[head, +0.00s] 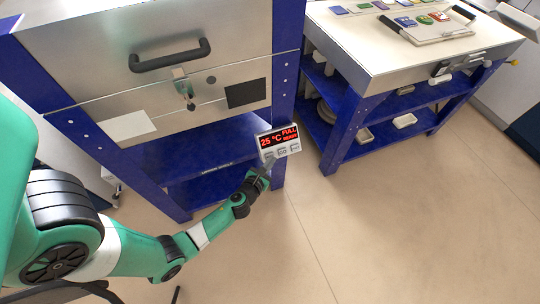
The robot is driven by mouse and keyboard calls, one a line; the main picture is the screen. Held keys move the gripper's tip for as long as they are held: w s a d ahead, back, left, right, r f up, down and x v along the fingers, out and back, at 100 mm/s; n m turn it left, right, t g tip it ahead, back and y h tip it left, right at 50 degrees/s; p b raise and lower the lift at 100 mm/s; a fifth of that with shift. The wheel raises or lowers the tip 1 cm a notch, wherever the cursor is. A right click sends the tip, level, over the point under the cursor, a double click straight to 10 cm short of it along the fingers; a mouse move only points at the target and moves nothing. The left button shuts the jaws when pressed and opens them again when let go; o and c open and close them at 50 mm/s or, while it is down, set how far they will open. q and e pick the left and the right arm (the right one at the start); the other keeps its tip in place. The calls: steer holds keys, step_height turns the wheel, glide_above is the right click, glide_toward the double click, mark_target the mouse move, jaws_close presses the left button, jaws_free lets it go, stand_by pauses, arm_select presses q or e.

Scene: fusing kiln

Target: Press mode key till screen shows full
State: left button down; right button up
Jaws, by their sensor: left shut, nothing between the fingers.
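The kiln controller (278,141) is a small pale box on the front right leg of the blue kiln stand. Its dark screen shows red text that reads 25 °C, FULL and READY. A row of keys sits below the screen, with labels too small to read. My left gripper (266,166) is shut and empty, its tip at the leftmost key. I cannot tell whether it touches the key or is just in front of it. The fingertips partly cover that key. My right gripper is not in view.
The steel kiln (150,60) with a black handle (170,55) and a latch (184,88) stands above the controller. A blue-framed worktable (400,60) with glass pieces and a tray stands to the right. The floor (400,220) in front is clear.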

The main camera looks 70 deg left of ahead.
arm_select(q)
steer(key=d+r+p, duration=0.1)
steer(key=d, duration=0.1)
steer(key=d+r+p, duration=0.1)
steer(key=d+r, duration=0.1)
stand_by(0.6)
stand_by(1.7)
